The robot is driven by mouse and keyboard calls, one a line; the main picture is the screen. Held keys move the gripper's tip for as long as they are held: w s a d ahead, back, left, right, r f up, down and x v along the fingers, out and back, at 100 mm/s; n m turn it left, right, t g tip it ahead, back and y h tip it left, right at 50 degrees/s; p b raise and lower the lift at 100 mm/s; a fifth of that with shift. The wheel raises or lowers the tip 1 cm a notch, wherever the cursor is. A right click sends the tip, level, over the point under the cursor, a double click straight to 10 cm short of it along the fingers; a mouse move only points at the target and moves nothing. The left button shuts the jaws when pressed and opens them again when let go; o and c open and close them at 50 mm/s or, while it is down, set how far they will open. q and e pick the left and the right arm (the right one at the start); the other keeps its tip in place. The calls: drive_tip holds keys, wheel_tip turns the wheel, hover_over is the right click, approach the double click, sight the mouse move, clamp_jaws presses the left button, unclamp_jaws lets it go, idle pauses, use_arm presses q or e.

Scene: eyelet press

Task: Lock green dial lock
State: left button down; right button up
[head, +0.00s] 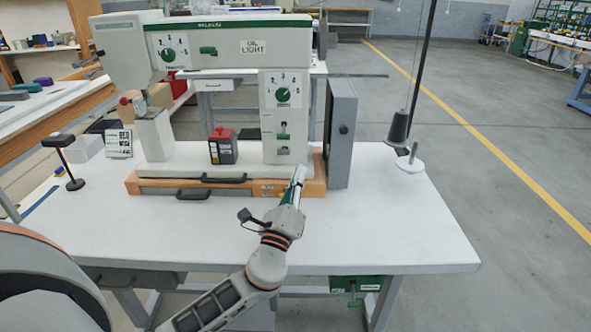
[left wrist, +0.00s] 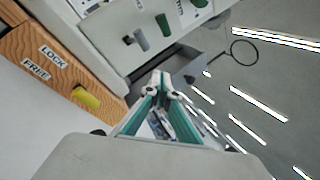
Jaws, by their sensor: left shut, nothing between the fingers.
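The press column's front carries a green dial (head: 283,95) with numbers around it. Below the dial are a small green lever (head: 283,136) and a grey knob (head: 283,151). The left wrist view shows a green handle (left wrist: 163,24) and a grey handle (left wrist: 141,39) on the press. A yellow knob (left wrist: 86,97) on the wooden base sits by LOCK and FREE labels. A second green dial (head: 169,55) is on the upper arm. My left gripper (head: 299,172) is shut and empty, in front of the column's lower right; its closed fingertips (left wrist: 160,76) point toward the press.
A grey box panel (head: 341,130) stands just right of the column. A red and black block (head: 223,147) sits on the press bed. A black lamp (head: 66,160) stands at left and a thread cone (head: 399,128) at right. The white tabletop (head: 390,220) is clear at front right.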

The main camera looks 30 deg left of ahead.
sight(284, 131)
use_arm(q)
drive_tip(key=shift+w+a+r+p, duration=0.6)
drive_tip(key=shift+w+a+r, duration=0.5)
drive_tip(key=shift+r, duration=0.1)
drive_tip(key=shift+w+a+r+p, duration=0.55)
drive_tip(key=shift+w+a+r, duration=0.45)
drive_tip(key=shift+r, duration=0.2)
